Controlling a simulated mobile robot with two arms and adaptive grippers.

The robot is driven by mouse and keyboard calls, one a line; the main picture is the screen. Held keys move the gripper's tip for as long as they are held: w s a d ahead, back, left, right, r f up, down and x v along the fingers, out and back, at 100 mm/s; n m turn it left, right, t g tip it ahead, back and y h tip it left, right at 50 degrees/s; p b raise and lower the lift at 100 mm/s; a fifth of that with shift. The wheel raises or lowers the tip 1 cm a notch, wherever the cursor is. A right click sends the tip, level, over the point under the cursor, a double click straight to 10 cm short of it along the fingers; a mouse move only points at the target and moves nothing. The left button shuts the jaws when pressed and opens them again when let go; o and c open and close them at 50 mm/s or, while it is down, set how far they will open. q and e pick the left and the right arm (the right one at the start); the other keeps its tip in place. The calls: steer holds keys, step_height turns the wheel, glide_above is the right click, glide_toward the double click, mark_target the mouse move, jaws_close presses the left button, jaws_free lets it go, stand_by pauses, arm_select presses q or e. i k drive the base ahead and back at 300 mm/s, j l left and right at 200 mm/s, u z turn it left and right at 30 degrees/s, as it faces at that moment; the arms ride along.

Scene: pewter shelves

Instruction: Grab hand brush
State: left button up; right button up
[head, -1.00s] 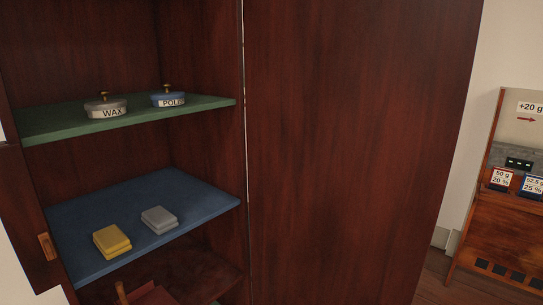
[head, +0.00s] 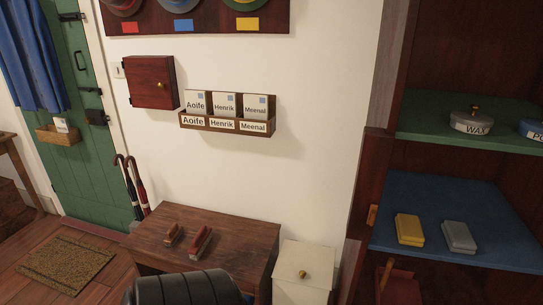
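I cannot tell which item is the hand brush. Two small brush-like items lie on the dark wooden table: a brown wooden one (head: 173,235) on the left and a longer reddish one (head: 200,243) on the right, side by side and apart. Low in the cabinet, a reddish-brown object (head: 401,289) with an upright wooden handle (head: 387,272) is partly cut off by the bottom edge. Neither of my grippers is in view.
The table (head: 245,236) stands by a cream bin (head: 302,265) with a round knob. The open cabinet at right has a blue shelf (head: 440,190) with yellow and grey blocks. A black ribbed shape, unclear what, covers the table's near edge.

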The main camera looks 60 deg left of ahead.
mark_target(199, 242)
steer(key=k+j+u, duration=0.1)
steer(key=u, duration=2.55)
steer(key=i, duration=0.05)
